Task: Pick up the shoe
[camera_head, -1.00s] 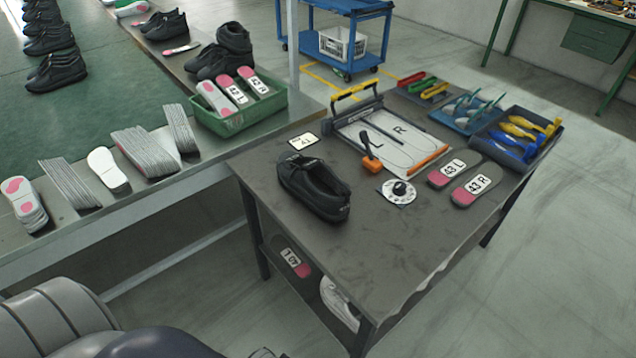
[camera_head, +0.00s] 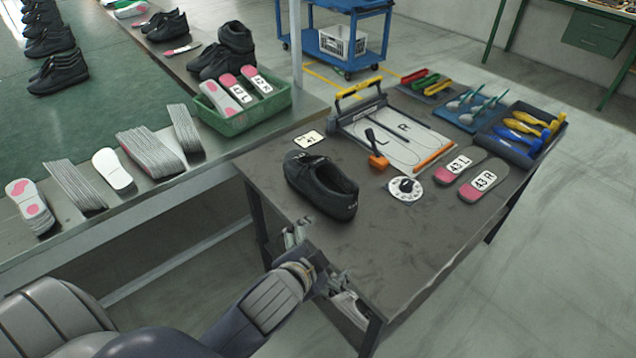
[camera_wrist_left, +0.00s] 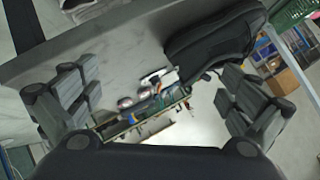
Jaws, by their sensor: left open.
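A black shoe (camera_head: 322,188) stands on the grey table (camera_head: 400,235), near its left edge. My left gripper (camera_head: 321,266) is at the table's front-left edge, nearer to me than the shoe. Its jaws are open, with empty space between them. In the left wrist view the open fingers (camera_wrist_left: 160,100) show at both sides, and the dark shoe (camera_wrist_left: 215,45) lies beyond them at upper right, apart from them. My right gripper is not in view.
A size card (camera_head: 309,139), a measuring board (camera_head: 395,140), an orange-based tool (camera_head: 378,161), a round dial (camera_head: 405,188) and two insoles (camera_head: 470,175) lie behind and right of the shoe. A green bin (camera_head: 240,115) stands on the left bench. The table's front is clear.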

